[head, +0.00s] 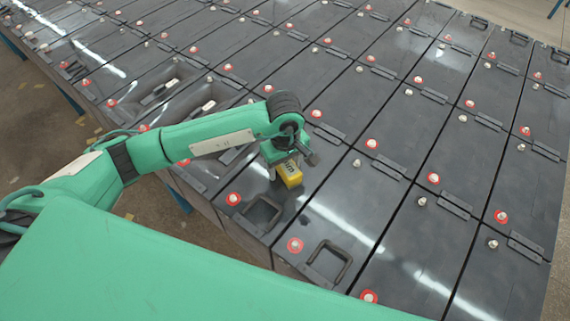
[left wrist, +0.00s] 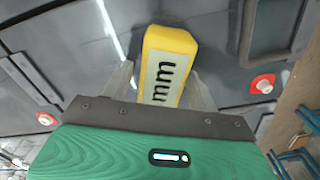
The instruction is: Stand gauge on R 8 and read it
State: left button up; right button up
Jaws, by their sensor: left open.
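The gauge is a yellow block (head: 291,175) with a pale face on the dark battery tops, near the front edge. In the left wrist view the gauge (left wrist: 170,45) shows "mm" on its pale face and lies between the fingers. My left gripper (head: 286,163) is open, directly over the gauge, with one finger on each side; I cannot tell whether either finger touches it. The gauge's lower end is hidden by my gripper in the wrist view. No mark reading R 8 can be read on the batteries. My right gripper is not in view.
Rows of dark batteries (head: 405,240) fill the table, with red-ringed terminals (head: 295,245) and grey posts (head: 422,201) standing up. Raised black handles (head: 329,262) stand near the front edge. Bare floor (head: 30,130) shows at the left.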

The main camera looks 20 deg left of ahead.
pick_arm(q)
jog(key=shift+r, duration=0.25)
notch_tip(320, 180, up, 11)
jog(key=b, duration=0.4)
jog(key=shift+f, duration=0.2)
jog(key=shift+r+b, duration=0.35)
jog(key=shift+r, duration=0.25)
